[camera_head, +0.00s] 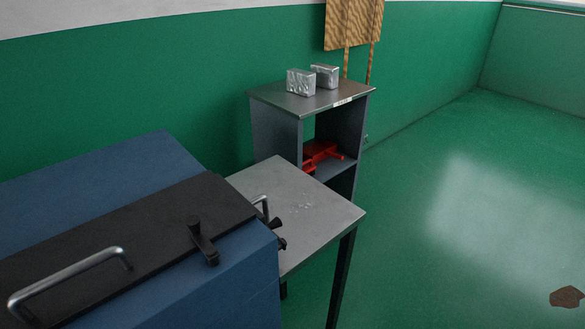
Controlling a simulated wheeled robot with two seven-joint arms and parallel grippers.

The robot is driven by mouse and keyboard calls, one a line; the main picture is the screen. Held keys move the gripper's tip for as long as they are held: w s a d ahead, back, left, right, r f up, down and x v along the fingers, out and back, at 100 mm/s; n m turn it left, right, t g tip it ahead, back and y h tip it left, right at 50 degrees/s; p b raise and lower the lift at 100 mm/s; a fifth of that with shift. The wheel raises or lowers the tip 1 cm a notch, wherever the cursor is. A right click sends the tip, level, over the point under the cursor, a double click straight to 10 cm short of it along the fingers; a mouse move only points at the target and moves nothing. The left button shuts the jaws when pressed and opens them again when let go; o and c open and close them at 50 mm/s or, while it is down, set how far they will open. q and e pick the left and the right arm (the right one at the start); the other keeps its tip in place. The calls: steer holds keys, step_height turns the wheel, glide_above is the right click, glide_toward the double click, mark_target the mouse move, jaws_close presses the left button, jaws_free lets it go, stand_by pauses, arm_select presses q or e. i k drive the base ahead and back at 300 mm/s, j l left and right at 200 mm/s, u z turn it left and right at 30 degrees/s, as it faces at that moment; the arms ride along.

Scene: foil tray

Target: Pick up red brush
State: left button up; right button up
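A red object (323,152) lies on the inner shelf of the grey cabinet (279,133). It has a bulky body and a thin part reaching right. It is partly hidden by the cabinet's side and the metal side table, and I cannot tell whether it is the red brush. No other red item shows. Neither of my grippers is in view.
Two silver foil blocks (301,82) (324,76) stand on the cabinet top. A blue grill-like unit (245,283) with a black lid (130,235) and metal handle fills the lower left. A grey metal side table (310,215) adjoins it. Green floor at right is mostly clear.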

mark_target(308, 169)
steer(key=i+l+u, duration=0.65)
steer(key=l, duration=0.25)
steer(key=i+l+u, duration=0.25)
steer(key=l, duration=0.15)
steer(key=l+u, duration=0.2)
steer(key=l, duration=0.15)
steer(key=i, duration=0.05)
